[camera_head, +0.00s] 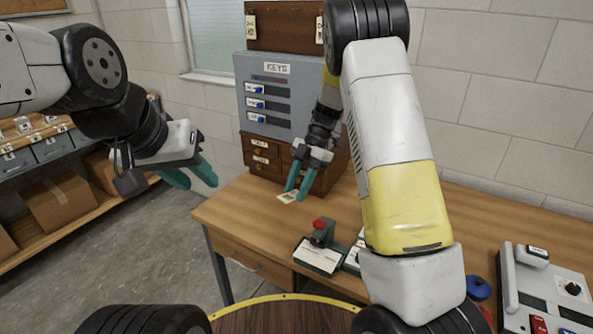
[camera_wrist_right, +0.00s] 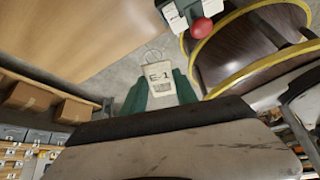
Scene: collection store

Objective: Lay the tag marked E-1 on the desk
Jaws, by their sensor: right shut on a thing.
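The tag marked E-1 (camera_wrist_right: 160,82) is a small cream tag with a wire ring. In the right wrist view it sits between the teal fingers of my right gripper (camera_wrist_right: 160,92), its lettering facing the camera. In the head view my right gripper (camera_head: 296,193) points down over the left part of the wooden desk (camera_head: 240,205), shut on the tag (camera_head: 288,197). The tag appears close above the desk top; I cannot tell whether it touches. My left gripper (camera_head: 203,183) is open and empty, left of the desk.
A grey key cabinet (camera_head: 275,68) and a wooden drawer unit (camera_head: 261,150) stand at the back of the desk. A green device with a red knob (camera_head: 319,224) stands near the front edge. A control panel (camera_head: 517,285) is at right. The left desk top is mostly clear.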

